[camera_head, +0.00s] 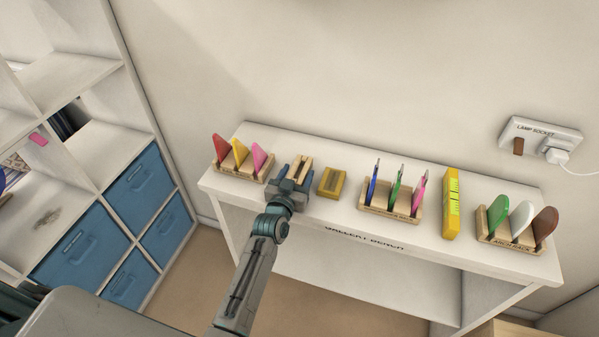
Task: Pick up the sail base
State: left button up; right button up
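My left gripper (293,174) is above the left part of the bench, with its fingers spread apart at a small pale wooden piece (304,161). The gripper hides the piece's lower part, and I cannot tell whether the fingers touch it. A small yellow block (332,183) with a recessed top lies just right of the gripper. No label shows which of these is the sail base. My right gripper is not in view.
The white gallery bench (318,215) stands against the wall. A rack (240,173) of red, yellow and pink pieces is left of my gripper. To the right are a pen rack (390,213), an upright yellow box (451,205) and another rack (511,241). Shelves with blue bins (137,188) stand left.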

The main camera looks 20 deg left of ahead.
pick_arm(q)
jog(key=c, duration=0.9)
jog(key=shift+w+r, duration=0.1)
jog(key=shift+r, duration=0.1)
